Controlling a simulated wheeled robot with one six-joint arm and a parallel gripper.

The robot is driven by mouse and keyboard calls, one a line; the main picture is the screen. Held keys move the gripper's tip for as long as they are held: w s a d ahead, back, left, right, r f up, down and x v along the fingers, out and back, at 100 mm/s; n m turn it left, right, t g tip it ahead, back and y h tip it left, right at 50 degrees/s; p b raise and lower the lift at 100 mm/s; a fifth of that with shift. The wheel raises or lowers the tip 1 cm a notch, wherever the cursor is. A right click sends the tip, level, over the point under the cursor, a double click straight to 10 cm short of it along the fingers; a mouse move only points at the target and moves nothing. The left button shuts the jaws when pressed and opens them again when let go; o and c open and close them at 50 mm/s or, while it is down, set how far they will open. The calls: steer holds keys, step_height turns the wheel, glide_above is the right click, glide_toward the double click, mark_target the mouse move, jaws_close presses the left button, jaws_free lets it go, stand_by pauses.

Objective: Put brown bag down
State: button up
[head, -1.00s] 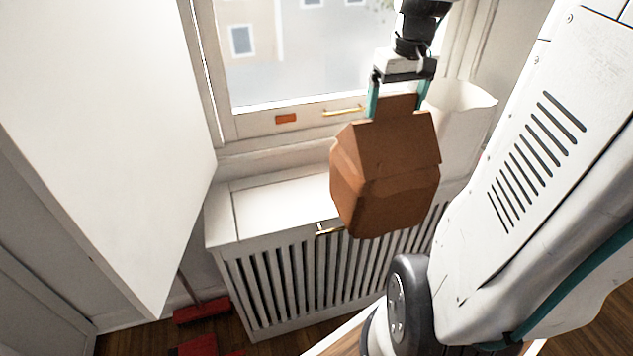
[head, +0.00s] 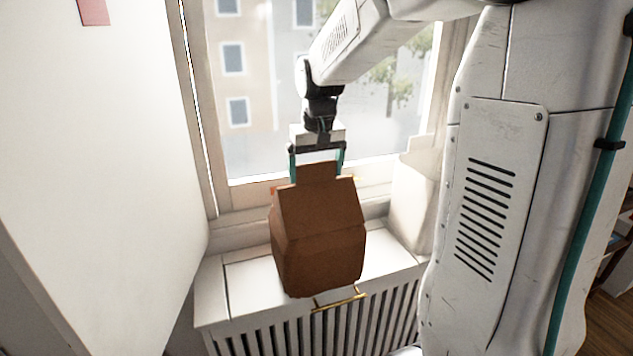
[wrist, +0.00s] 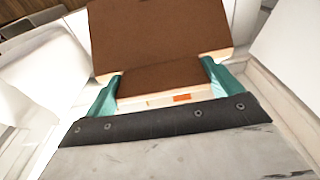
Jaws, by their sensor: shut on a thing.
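The brown bag (head: 320,235) hangs upright below my gripper (head: 317,172) in the head view, in front of the window. My gripper is shut on the bag's narrow top flap, with a teal finger at each side. The bag covers part of the white radiator cover's top (head: 245,285); I cannot tell whether its base touches that top. In the wrist view the brown bag (wrist: 160,38) fills the upper middle, between the teal fingers of my gripper (wrist: 158,85). The bag's underside is hidden.
A white paper bag (head: 412,205) stands on the cover to the right of the brown bag. A brass handle (head: 340,299) sits at the cover's front edge. A large white panel (head: 90,170) closes off the left. The cover's top left is clear.

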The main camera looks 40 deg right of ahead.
steer(key=shift+f, duration=1.85)
steer(key=o, duration=1)
steer(key=shift+o, duration=0.2)
step_height(320, 180, up, 12)
steer(key=s, duration=0.2)
steer(key=s+a+f+n, duration=0.1)
steer(key=s+a, duration=0.3)
steer(key=s, duration=0.4)
steer(key=s+a+f+n, duration=0.1)
steer(key=s+a+f, duration=0.2)
steer(key=s, duration=0.5)
steer(key=s+a+f+n, duration=0.1)
steer(key=s+a+f, duration=0.2)
steer(key=s+a, duration=0.3)
steer(key=s, duration=0.2)
steer(key=shift+s, duration=0.4)
